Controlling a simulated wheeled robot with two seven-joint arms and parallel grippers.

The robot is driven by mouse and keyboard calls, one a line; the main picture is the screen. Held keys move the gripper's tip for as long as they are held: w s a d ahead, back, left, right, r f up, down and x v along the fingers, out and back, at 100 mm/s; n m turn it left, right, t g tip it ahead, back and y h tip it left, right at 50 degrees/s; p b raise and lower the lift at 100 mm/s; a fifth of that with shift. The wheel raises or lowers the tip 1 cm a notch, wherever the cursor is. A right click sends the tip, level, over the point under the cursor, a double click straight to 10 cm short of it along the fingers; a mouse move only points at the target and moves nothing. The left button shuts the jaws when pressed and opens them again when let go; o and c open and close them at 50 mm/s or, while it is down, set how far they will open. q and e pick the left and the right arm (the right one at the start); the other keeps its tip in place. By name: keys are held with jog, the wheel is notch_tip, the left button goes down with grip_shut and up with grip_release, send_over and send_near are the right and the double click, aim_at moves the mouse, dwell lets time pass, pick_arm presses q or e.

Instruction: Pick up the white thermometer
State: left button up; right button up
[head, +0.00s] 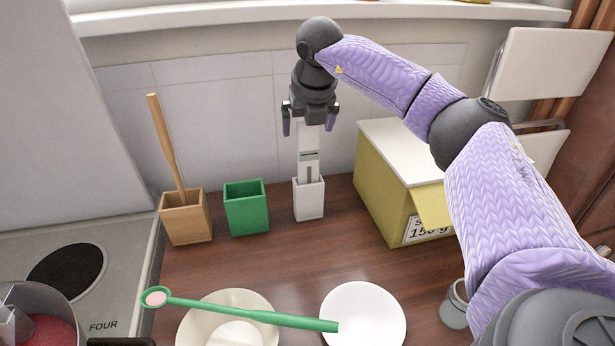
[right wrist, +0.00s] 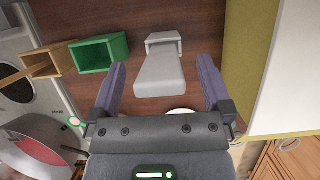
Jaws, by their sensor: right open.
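The white thermometer (head: 308,158) stands upright in a small white holder (head: 309,203) on the wooden counter, near the back wall. A small display and a dark slot show on its front. My right gripper (head: 310,128) points down over its top, with one finger on each side. In the right wrist view the gripper (right wrist: 165,85) is open and the thermometer (right wrist: 160,77) lies between its fingers, with a gap on both sides. The white holder also shows there (right wrist: 164,37). My left gripper is not in view.
A green cup (head: 246,208) and a wooden holder (head: 186,217) with a wooden handle stand left of the thermometer. A yellow box (head: 388,195) stands close on the right.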

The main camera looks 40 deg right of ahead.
jog(key=shift+w+d+f, duration=0.1)
jog(key=shift+w+f, duration=0.1)
jog(key=shift+f, duration=0.35)
grip_shut()
